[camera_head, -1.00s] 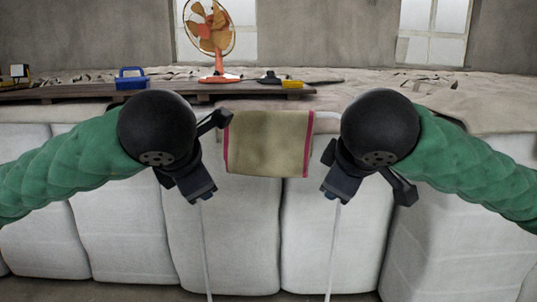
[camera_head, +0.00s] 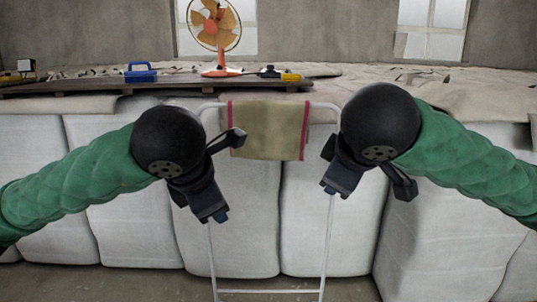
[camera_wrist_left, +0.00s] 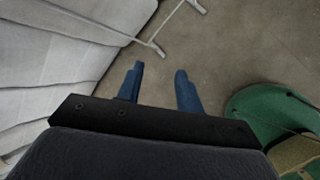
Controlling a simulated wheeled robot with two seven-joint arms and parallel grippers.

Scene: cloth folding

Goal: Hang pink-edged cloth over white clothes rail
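The tan cloth with pink edges (camera_head: 268,131) hangs over the top bar of the white clothes rail (camera_head: 327,248), in the middle of the head view. The rail's foot also shows at the top of the left wrist view (camera_wrist_left: 172,24). My left gripper (camera_head: 220,215) is below and left of the cloth, beside the rail's left post and clear of the cloth. In the left wrist view its two blue fingers (camera_wrist_left: 159,78) are apart with nothing between them. My right gripper (camera_head: 328,190) is below and right of the cloth, apart from it. Its fingers are too small to read.
White padded blocks (camera_head: 127,205) form a wall behind the rail. On top are an orange fan (camera_head: 218,40), a blue toolbox (camera_head: 140,73) and a dark board (camera_head: 160,87). Bare floor (camera_head: 120,284) shows at the bottom.

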